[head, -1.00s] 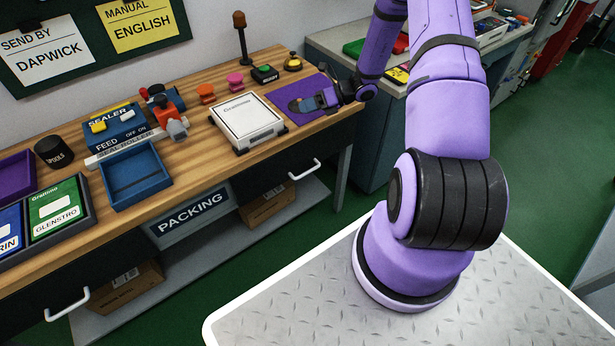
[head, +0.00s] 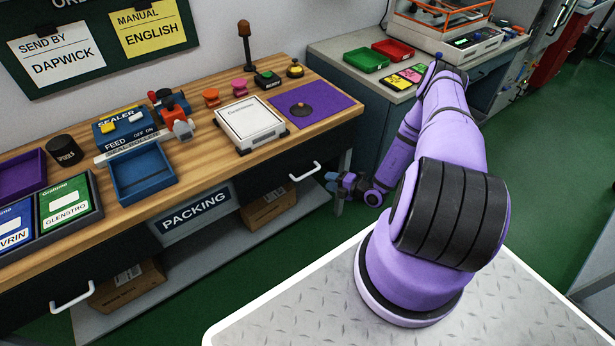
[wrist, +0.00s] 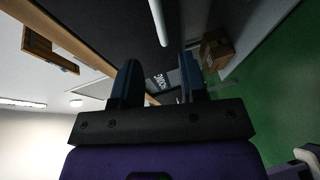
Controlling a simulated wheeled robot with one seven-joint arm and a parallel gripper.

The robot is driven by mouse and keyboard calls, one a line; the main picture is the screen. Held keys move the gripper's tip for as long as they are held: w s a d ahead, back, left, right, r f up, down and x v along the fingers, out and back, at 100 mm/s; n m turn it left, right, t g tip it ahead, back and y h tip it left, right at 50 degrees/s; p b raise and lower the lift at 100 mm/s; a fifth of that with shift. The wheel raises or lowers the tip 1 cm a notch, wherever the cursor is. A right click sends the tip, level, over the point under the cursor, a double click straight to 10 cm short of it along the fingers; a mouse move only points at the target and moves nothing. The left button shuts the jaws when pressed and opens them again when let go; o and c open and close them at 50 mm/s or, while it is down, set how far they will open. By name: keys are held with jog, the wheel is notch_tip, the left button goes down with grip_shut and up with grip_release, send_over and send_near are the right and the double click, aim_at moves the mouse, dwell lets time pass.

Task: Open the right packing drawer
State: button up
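The right packing drawer (head: 326,148) is a dark front under the right end of the wooden bench, with a pale bar handle (head: 305,172). It looks closed. My gripper (head: 338,190) is in front of the bench, low and to the right of the handle, apart from it. In the wrist view my gripper (wrist: 158,80) has its two blue fingers spread with nothing between them. The handle (wrist: 158,22) shows there beyond the fingertips, against the dark drawer front (wrist: 110,25).
A second drawer handle (head: 72,298) is at the lower left. The PACKING sign (head: 196,209) hangs between the drawers, with cardboard boxes (head: 268,205) on the lower shelf. The bench top holds a white scale (head: 250,124) and a purple mat (head: 325,98). Green floor is open near my gripper.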

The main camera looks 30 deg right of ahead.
aim_at(307, 174)
jog(key=x, duration=1)
jog(key=shift+w+a, duration=0.15)
jog(key=shift+w, duration=0.15)
jog(key=shift+c, duration=0.5)
grip_shut()
